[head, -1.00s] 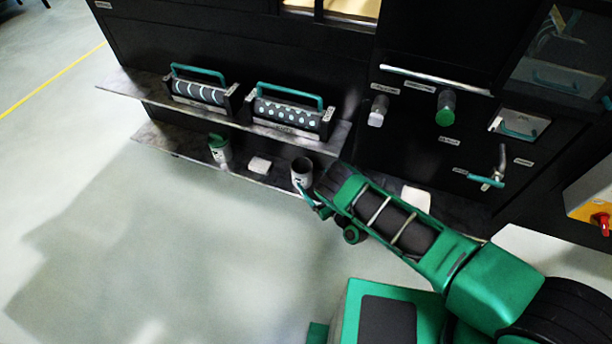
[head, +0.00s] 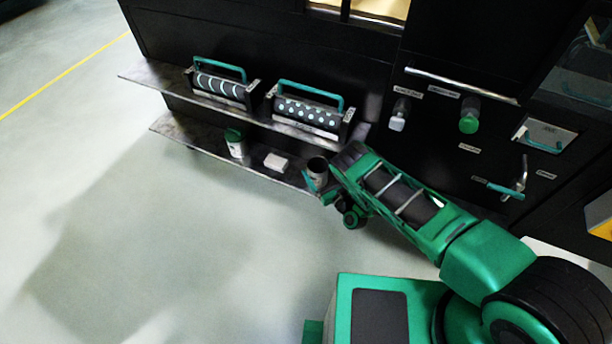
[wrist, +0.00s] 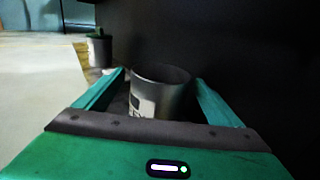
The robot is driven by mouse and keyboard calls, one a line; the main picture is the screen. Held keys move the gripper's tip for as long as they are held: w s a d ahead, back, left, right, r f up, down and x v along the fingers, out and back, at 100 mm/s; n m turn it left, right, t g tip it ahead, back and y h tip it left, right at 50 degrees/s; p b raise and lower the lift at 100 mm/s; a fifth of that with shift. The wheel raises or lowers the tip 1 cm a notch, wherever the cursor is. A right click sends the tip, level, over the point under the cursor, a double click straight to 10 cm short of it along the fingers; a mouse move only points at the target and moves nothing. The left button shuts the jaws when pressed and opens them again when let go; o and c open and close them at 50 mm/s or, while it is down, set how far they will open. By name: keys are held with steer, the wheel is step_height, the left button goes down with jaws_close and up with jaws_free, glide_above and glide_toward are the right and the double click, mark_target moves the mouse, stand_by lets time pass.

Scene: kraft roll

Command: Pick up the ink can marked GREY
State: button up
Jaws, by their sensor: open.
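A grey metal can (head: 317,168) with an open top and a white label stands on the lower shelf. In the wrist view the can (wrist: 165,92) sits between my two teal fingers, with dark gaps on both sides; its label is mostly cut off and unreadable. My gripper (wrist: 163,95) is open around the can. In the head view my gripper (head: 322,190) is at the shelf's front edge beside the can, partly hidden by my wrist. A second can with a green top (head: 235,143) stands further left on the same shelf; it also shows in the wrist view (wrist: 99,48).
A white block (head: 276,162) lies on the lower shelf (head: 190,138) between the cans. Two patterned rollers with teal handles, one striped (head: 219,86) and one dotted (head: 306,112), sit on the upper shelf above. The dark machine wall is close behind. Open floor lies left.

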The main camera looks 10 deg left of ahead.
steer(key=shift+w+a, duration=0.2)
steer(key=shift+w, duration=0.7)
steer(key=shift+a, duration=0.25)
steer(key=shift+s+a, duration=0.1)
steer(key=c, duration=1.6)
steer(key=shift+c, duration=0.2)
steer(key=shift+r, duration=0.15)
